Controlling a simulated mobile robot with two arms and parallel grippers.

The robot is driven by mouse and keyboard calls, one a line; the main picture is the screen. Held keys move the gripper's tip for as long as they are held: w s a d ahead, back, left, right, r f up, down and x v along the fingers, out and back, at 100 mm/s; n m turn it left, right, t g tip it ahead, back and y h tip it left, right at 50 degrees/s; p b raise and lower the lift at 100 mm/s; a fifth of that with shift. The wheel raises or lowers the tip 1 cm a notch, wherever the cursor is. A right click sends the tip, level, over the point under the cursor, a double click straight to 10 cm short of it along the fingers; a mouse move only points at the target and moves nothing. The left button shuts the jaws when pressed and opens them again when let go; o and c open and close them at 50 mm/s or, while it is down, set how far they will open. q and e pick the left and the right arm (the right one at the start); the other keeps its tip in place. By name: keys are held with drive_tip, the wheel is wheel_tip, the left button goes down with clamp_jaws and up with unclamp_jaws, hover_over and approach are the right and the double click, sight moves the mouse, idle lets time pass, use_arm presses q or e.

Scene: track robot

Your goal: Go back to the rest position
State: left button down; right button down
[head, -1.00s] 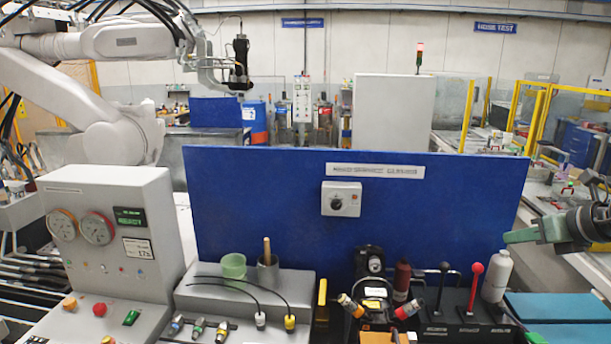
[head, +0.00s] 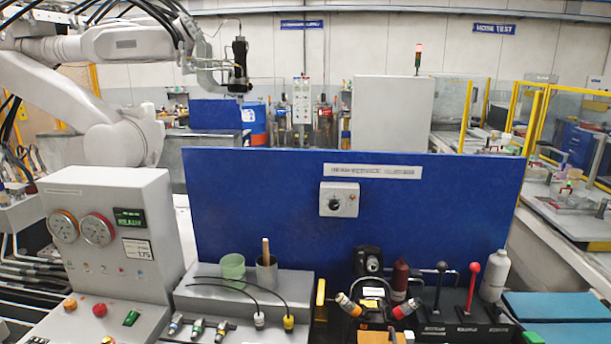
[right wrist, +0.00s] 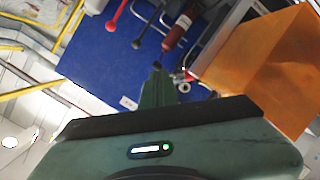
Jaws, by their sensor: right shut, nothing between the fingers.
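My right gripper (right wrist: 158,78) shows in the right wrist view, its green fingers together with nothing between them. It points toward the blue board and the levers, apart from them as far as I can tell. No gripper shows in the head view now. My left gripper is in neither current view.
A blue upright board (head: 260,200) stands behind the bench. Before it are a red lever (head: 472,285), a black lever (head: 440,285), a white bottle (head: 495,274) and a green cup (head: 232,266). A gauge panel (head: 110,235) stands left. A large orange shape (right wrist: 262,70) shows in the right wrist view.

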drive_tip(key=s+a+f+m+g+y, duration=0.1)
drive_tip(key=s+a+f+m+g, duration=0.1)
drive_tip(key=s+f+g, duration=0.45)
drive_tip(key=s+a+f+m+g+y, duration=0.1)
drive_tip(key=s+a+f, duration=0.25)
drive_tip(key=s, duration=0.65)
drive_tip(key=s+a+f+m+g+y, duration=0.1)
drive_tip(key=s+f+m+g, duration=0.1)
drive_tip(key=s+f+g, duration=0.35)
drive_tip(key=s+f+b, duration=0.3)
drive_tip(key=f+b, duration=0.1)
drive_tip(key=f, duration=1.3)
drive_tip(key=s+f+b, duration=0.2)
drive_tip(key=f+b, duration=0.1)
drive_tip(key=f, duration=1.5)
drive_tip(key=s+d+f+g+b, duration=0.1)
drive_tip(key=s+f+b, duration=0.4)
drive_tip(key=s+f, duration=1.1)
wheel_tip(320, 180, down, 4)
drive_tip(key=shift+s+d+r+n, duration=0.15)
drive_tip(key=shift+s+d+n, duration=0.2)
drive_tip(key=shift+d, duration=0.35)
